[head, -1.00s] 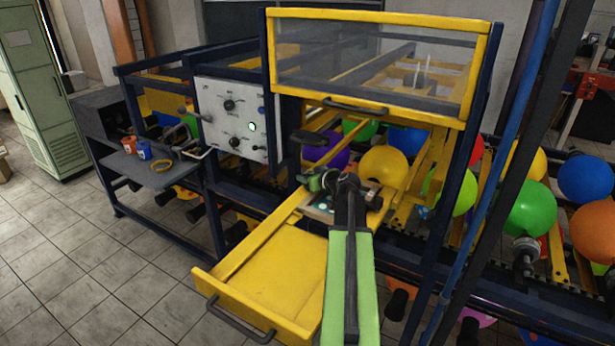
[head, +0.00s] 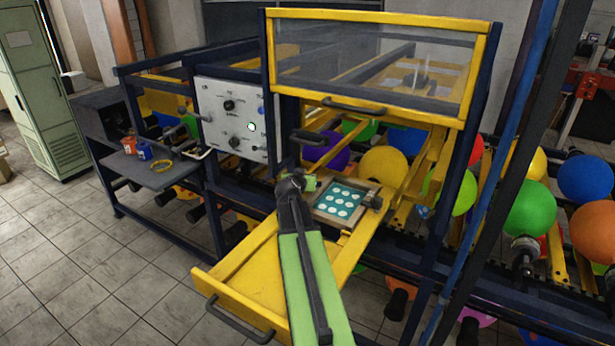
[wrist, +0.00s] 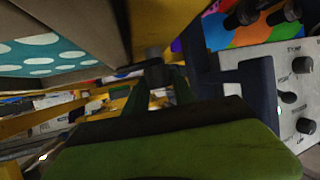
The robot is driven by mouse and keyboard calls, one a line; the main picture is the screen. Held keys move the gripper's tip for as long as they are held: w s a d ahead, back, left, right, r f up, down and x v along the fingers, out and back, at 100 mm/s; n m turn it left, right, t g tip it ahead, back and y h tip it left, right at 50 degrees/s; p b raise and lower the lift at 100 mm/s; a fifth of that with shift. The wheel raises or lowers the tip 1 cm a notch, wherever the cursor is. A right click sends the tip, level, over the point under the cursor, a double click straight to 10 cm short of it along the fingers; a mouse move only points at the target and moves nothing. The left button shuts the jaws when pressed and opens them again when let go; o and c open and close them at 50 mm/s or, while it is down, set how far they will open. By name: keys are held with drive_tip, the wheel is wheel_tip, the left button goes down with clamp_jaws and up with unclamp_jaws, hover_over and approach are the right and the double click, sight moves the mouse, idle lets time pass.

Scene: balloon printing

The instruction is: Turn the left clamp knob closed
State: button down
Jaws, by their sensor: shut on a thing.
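The printing screen (head: 338,202) is a teal panel with white dots in a frame on the yellow drawer. It also shows tilted at upper left in the wrist view (wrist: 60,50). My gripper (head: 308,182) is at the left side of this frame. In the wrist view its green fingers (wrist: 156,88) are shut on the dark left clamp knob (wrist: 155,72), which they partly cover. My gripper and wrist hide this knob in the head view. The right clamp knob (head: 373,201) stands free at the frame's right side.
The yellow drawer (head: 245,268) is pulled out below my arm. A control panel (head: 232,118) with dark knobs stands left of my gripper. A clear yellow-framed guard (head: 375,65) is above and behind. Balloons (head: 384,166) hang behind the screen. A side shelf (head: 150,172) holds small cups.

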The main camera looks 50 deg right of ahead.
drive_tip(key=m+g, duration=0.1)
drive_tip(key=m+g+h, duration=0.1)
drive_tip(key=g, duration=0.1)
drive_tip(key=m+g, duration=0.1)
drive_tip(key=m, duration=0.1)
drive_tip(key=shift+w+h, duration=0.25)
drive_tip(key=shift+h, duration=0.15)
drive_tip(key=shift+m+g, duration=0.8)
drive_tip(key=shift+g, duration=0.2)
drive_tip(key=shift+s+g, duration=0.15)
drive_tip(key=shift+g, duration=0.15)
drive_tip(key=shift+a, duration=0.1)
drive_tip(key=c, duration=1.1)
unclamp_jaws()
drive_tip(key=shift+f, duration=0.15)
drive_tip(key=shift+o, duration=0.2)
